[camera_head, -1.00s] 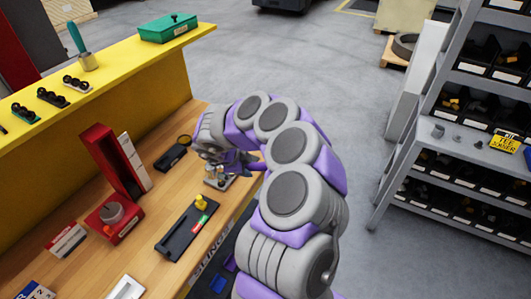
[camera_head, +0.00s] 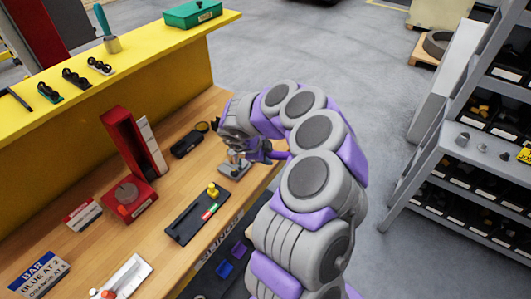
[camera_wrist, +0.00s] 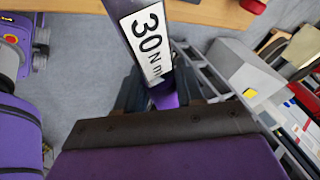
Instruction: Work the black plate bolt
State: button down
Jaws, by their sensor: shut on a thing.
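A black plate (camera_head: 183,229) lies on the wooden bench in the head view. A yellow knob (camera_head: 212,190) stands near its far end, beside a green and red marking (camera_head: 210,211). My gripper (camera_head: 257,150) is beyond and right of this plate, apart from it, near a grey metal fitting (camera_head: 234,168). The bar runs up and out of the picture. The plate does not show clearly in the wrist view.
A red upright stand (camera_head: 125,150) and a red block with a grey dial (camera_head: 130,198) are left on the bench (camera_head: 165,195). A yellow ledge (camera_head: 140,50) rises behind. A grey bin shelf (camera_head: 440,165) stands right, with open floor (camera_head: 320,65) between.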

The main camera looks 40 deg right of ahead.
notch_tip(320, 180, down, 2)
jog(key=shift+d+f, duration=0.1)
jog(key=shift+a+f+b, duration=0.15)
jog(key=shift+f+b, duration=0.05)
jog(key=shift+f, duration=0.4)
jog(key=shift+a+f+b, duration=0.15)
jog(key=shift+f, duration=0.45)
jog(key=shift+d, duration=0.2)
jog(key=shift+a, duration=0.3)
jog(key=shift+s+p, duration=0.1)
jog(key=shift+p, duration=1.5)
jog(key=shift+f, duration=1)
dwell(0.8)
